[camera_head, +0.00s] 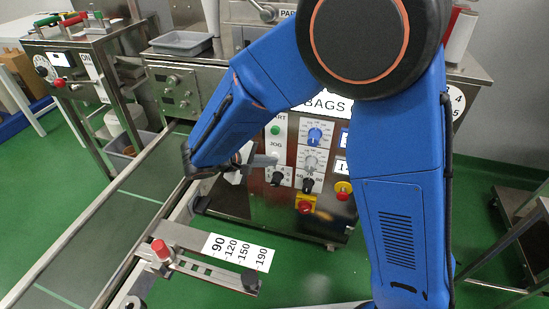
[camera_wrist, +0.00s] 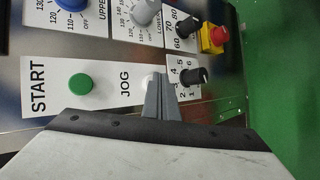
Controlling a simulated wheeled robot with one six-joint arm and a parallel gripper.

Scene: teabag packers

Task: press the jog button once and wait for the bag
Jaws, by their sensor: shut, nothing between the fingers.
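The jog button (camera_wrist: 149,78) is pale and sits beside the JOG label on the panel; in the wrist view my fingers partly cover it. In the head view it is hidden behind my gripper. My gripper (camera_wrist: 158,82) is shut and empty, its fingertips over the edge of the jog button. I cannot tell whether they touch it. My gripper also shows in the head view (camera_head: 274,160), just below the JOG label. The green START button (camera_wrist: 80,85) is next to it on the same strip. I can make out no bag in either view.
The blue knob (camera_head: 315,135), several black knobs and a red emergency stop (camera_head: 304,206) on yellow are close by on the panel. A conveyor (camera_head: 95,230) runs along the left. A guide bar with a red knob (camera_head: 161,250) and number scale is in front.

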